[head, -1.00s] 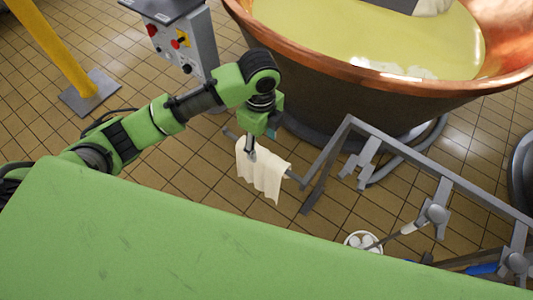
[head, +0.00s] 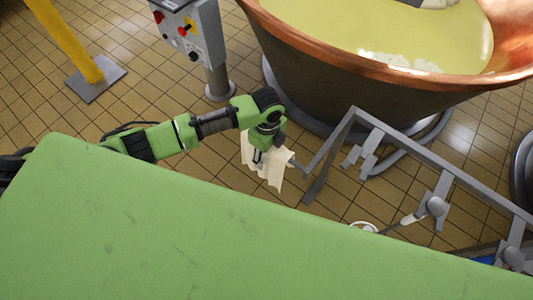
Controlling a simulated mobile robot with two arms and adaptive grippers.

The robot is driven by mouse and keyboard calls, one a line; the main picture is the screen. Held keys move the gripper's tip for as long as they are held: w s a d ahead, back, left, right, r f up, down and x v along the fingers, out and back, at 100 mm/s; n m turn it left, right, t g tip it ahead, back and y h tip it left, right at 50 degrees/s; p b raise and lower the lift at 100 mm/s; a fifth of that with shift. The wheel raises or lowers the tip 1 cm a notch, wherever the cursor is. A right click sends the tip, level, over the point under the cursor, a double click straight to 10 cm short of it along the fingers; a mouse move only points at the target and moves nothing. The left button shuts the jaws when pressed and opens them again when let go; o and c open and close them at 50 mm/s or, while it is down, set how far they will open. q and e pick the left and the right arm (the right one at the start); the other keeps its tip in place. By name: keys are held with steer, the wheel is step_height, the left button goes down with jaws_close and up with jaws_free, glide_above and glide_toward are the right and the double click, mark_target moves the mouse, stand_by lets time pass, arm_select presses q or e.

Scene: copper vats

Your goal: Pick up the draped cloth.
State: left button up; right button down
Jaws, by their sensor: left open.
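The draped cloth (head: 273,173) is cream-white and hangs in folds over the end of a grey metal rail (head: 322,152), near the middle of the head view. My left gripper (head: 258,160) is at the cloth's upper left part, pointing down, with its jaws open. It overlaps the cloth in the picture and hides part of its top edge. I cannot tell whether the fingers touch the cloth. My right gripper is not in view.
A copper vat (head: 350,78) of yellow liquid stands behind the rail. A grey control box (head: 190,32) on a post stands to the left, with a yellow post (head: 68,38) further left.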

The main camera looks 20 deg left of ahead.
arm_select(q)
steer(key=shift+f, duration=0.15)
steer(key=c, duration=1.3)
